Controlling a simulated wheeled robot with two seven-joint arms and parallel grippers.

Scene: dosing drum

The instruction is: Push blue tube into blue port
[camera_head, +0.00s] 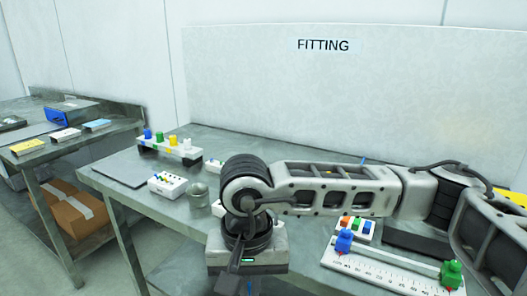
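My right arm reaches in from the right across the workbench. Its gripper (247,284) points down at the bottom edge, and its fingers are mostly cut off. A rack (184,157) at the back left holds blue (148,134), green, yellow and white pieces. I cannot tell whether the blue one is the tube. A white block (355,229) with orange, green and blue tops stands right of the gripper. No blue port is clearly identifiable. My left gripper is out of view.
A white ruled fixture (385,277) with a blue knob (344,241) and a green knob (451,273) lies at the right. A side table (60,150) holds several boxes.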

